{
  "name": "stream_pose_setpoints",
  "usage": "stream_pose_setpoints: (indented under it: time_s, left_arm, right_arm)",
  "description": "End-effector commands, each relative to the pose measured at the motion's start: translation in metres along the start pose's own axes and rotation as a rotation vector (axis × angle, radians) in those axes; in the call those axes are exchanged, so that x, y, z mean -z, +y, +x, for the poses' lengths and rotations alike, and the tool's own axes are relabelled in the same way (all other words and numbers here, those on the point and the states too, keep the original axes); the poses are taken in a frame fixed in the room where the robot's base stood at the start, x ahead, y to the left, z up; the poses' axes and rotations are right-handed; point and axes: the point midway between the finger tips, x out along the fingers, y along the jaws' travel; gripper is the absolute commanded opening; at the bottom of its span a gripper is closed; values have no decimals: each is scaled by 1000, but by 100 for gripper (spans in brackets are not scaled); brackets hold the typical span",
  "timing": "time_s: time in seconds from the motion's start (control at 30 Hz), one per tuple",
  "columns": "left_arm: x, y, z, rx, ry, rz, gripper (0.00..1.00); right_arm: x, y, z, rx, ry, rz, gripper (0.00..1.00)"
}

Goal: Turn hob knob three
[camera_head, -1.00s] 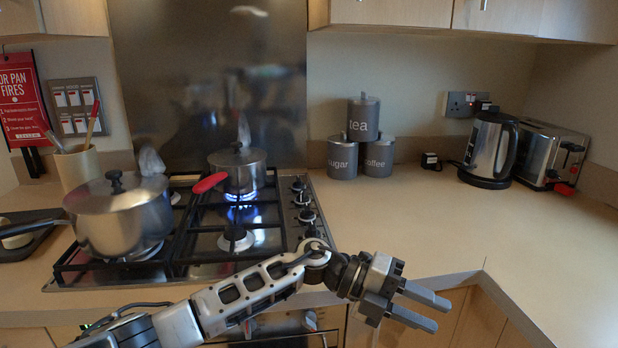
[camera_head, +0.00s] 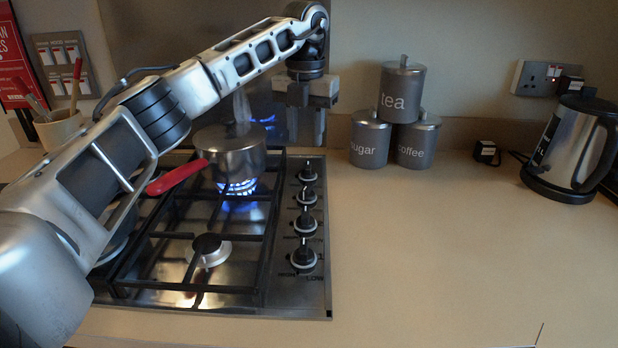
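Several black hob knobs with pale rims stand in a column on the right side of the steel hob (camera_head: 320,285). From back to front they include knobs (camera_head: 308,172), (camera_head: 307,197) and (camera_head: 305,223), with the frontmost knob (camera_head: 303,258) nearest me. Which one counts as knob three I cannot tell. My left gripper (camera_head: 305,120) is above and behind the rear knob, before the steel splashback, with its fingers down and apart. It touches no knob. My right gripper is not in view.
A red-handled pan (camera_head: 232,152) sits over a lit blue flame at the back of the hob. Tea, sugar and coffee canisters (camera_head: 400,92) stand right of my gripper. A kettle (camera_head: 572,150) is at the far right.

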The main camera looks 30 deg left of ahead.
Motion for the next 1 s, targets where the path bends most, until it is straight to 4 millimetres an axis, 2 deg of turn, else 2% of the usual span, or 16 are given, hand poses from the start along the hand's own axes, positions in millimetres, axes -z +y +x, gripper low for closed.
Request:
stream_pose_setpoints:
  time_s: [0.03,0.2,0.5,0.7,0.97,1.0]
  left_arm:
    - [1,1,14,-1,4,1,35]
    - [1,0,50,0,4,1,35]
    - [0,-1,101,2,1,1,35]
    - [0,-1,113,3,-1,2,35]
    - [0,-1,114,3,-1,2,35]
    - [0,-1,114,3,-1,2,27]
  right_arm:
    - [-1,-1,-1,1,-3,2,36]
    - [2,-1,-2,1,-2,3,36]
    - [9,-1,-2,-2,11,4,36]
    - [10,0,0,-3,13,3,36]
    - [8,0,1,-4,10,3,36]
    - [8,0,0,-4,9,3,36]
